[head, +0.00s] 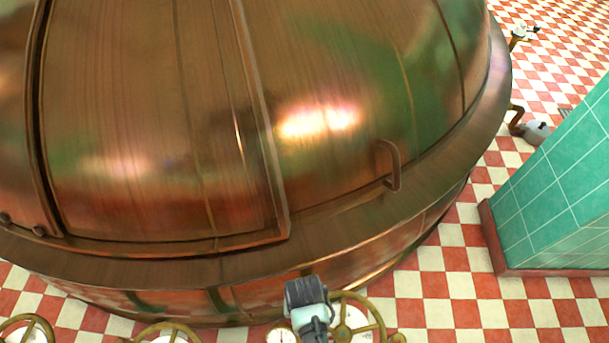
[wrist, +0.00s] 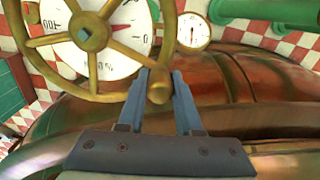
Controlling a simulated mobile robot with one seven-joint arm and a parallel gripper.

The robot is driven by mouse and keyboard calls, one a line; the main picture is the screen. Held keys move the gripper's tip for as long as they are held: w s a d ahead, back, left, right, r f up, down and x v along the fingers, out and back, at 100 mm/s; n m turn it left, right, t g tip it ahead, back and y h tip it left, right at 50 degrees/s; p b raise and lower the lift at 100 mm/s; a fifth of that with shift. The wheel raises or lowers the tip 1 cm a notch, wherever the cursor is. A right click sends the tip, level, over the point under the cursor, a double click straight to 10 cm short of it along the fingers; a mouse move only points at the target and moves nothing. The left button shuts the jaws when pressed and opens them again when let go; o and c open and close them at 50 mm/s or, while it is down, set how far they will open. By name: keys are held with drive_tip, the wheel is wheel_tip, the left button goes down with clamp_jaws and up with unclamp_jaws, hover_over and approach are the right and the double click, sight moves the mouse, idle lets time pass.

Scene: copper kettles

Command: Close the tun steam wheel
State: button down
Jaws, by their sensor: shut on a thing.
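A brass handwheel (wrist: 93,36) with several spokes fills the upper left of the wrist view. It also shows at the bottom of the head view (head: 343,330), right of centre. A white dial (wrist: 128,38) with a red mark and upside-down lettering sits behind it, partly covered by spokes. The frames do not clearly name this wheel as the tun steam one. My gripper (wrist: 161,88) is shut on the wheel's round brass handle knob (wrist: 159,92), with one blue-grey finger on each side. In the head view my gripper (head: 312,318) is at the wheel's left side.
The big copper kettle (head: 340,150) fills the head view, with a loop handle on it. Two more brass wheels (head: 165,328) (head: 27,322) stand further left. A small gauge (wrist: 194,32) is beside the wheel. A green tiled pillar (head: 560,190) stands right; checkered floor lies between.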

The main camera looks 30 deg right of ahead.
drive_tip(key=d+m, duration=0.1)
drive_tip(key=w+d+m+p, duration=0.1)
drive_tip(key=shift+r+m, duration=0.1)
drive_tip(key=shift+m, duration=0.2)
drive_tip(key=shift+w+d+m, duration=0.15)
drive_tip(key=shift+d+m, duration=0.15)
drive_tip(key=shift+m, duration=0.1)
drive_tip(key=c, duration=0.6)
unclamp_jaws()
wheel_tip(320, 180, up, 13)
drive_tip(key=p, duration=0.2)
